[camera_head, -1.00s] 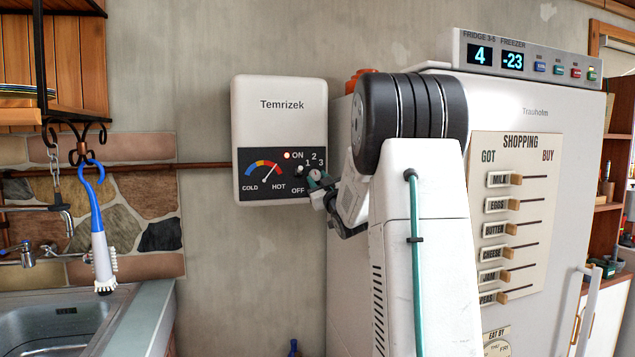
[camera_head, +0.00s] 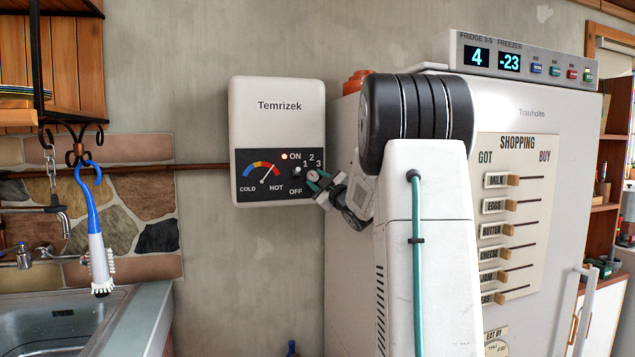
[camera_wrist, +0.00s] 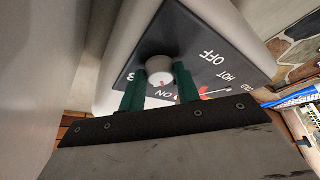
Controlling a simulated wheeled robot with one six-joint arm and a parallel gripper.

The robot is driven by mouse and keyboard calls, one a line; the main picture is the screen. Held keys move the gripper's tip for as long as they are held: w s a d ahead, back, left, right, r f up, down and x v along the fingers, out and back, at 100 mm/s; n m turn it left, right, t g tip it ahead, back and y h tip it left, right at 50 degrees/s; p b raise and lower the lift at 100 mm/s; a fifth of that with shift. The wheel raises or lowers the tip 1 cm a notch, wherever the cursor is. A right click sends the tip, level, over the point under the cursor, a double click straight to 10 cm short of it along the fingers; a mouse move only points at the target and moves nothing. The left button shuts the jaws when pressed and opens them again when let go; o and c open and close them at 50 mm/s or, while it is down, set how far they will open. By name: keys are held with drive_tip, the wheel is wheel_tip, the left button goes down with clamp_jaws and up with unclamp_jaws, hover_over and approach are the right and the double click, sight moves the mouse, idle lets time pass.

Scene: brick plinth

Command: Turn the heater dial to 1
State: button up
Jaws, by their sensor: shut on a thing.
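The heater (camera_head: 277,115) is a white wall box marked Temrizek, with a black panel at its lower part. Its dial is a pale round knob (camera_head: 312,176) at the panel's right, below the marks 1, 2 and 3. OFF is below the dial, and the ON light is lit red. In the wrist view the dial (camera_wrist: 159,68) sits between the green fingers of my gripper (camera_wrist: 158,80), which is shut on it. My gripper (camera_head: 317,183) comes from the lower right in the head view. I cannot tell which mark the dial points to.
A white fridge (camera_head: 545,180) with a shopping board stands at the right, behind my arm. A blue-handled brush (camera_head: 97,235) hangs above the sink (camera_head: 60,325) at the left.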

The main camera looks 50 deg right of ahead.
drive_tip(key=o, duration=0.7)
drive_tip(key=shift+w+a, duration=0.1)
drive_tip(key=shift+r, duration=0.2)
drive_tip(key=r, duration=0.3)
drive_tip(key=shift+s+a+r, duration=0.2)
drive_tip(key=shift+r, duration=0.1)
drive_tip(key=s+a+r, duration=0.1)
drive_tip(key=s+a, duration=0.7)
drive_tip(key=s, duration=0.5)
